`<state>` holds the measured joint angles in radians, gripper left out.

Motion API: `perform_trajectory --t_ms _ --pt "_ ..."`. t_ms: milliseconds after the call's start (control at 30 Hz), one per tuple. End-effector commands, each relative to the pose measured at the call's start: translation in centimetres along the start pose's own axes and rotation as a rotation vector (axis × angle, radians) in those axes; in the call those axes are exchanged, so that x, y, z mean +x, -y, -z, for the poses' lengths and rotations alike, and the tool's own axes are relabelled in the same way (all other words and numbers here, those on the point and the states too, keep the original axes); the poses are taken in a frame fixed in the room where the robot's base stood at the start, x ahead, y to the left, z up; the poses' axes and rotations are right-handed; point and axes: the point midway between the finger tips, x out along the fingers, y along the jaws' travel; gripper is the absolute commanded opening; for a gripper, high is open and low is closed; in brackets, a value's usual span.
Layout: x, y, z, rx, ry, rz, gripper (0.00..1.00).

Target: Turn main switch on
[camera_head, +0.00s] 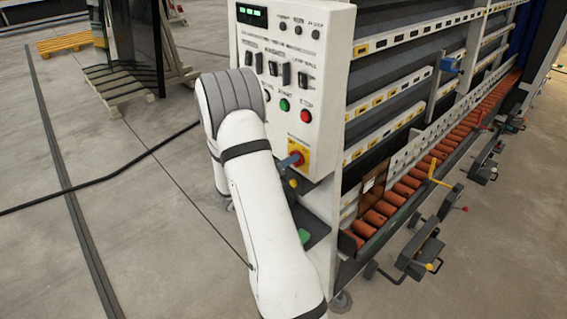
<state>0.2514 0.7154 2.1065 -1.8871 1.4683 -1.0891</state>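The main switch (300,153) is a red rotary knob on a yellow plate, low on the right side of the white control panel (330,95). My white arm rises from the bottom and bends in front of the panel's left part. A small blue-grey piece (287,162) juts out from behind my arm and reaches the switch's left side. It may be a fingertip of my gripper; I cannot tell whether it touches the knob. The rest of my gripper is hidden behind my arm. The knob's exact angle is unclear.
Above the switch are a green button (284,104), a red button (306,116), several black selector switches and a lit green display (252,12). The washer's conveyor with orange rollers (408,183) runs off to the right. A cable (90,180) crosses the floor at left.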

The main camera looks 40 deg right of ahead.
Motion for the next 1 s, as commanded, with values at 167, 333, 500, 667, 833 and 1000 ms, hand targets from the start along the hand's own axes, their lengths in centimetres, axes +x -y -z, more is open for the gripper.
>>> perform_trajectory --t_ms 167,333,500,667,833,1000 --pt "0.0 0.0 0.0 0.000 0.000 0.000 0.29" --pt "0.0 0.0 0.0 0.000 -0.001 0.001 0.15" --pt "0.0 0.0 0.0 0.000 -0.001 0.001 0.01" --pt "0.0 0.1 0.0 0.000 -0.001 0.001 0.00" --pt "-0.2 0.0 0.1 0.009 -0.003 0.003 0.00" --pt "0.3 0.1 0.2 0.057 -0.003 0.007 0.00"
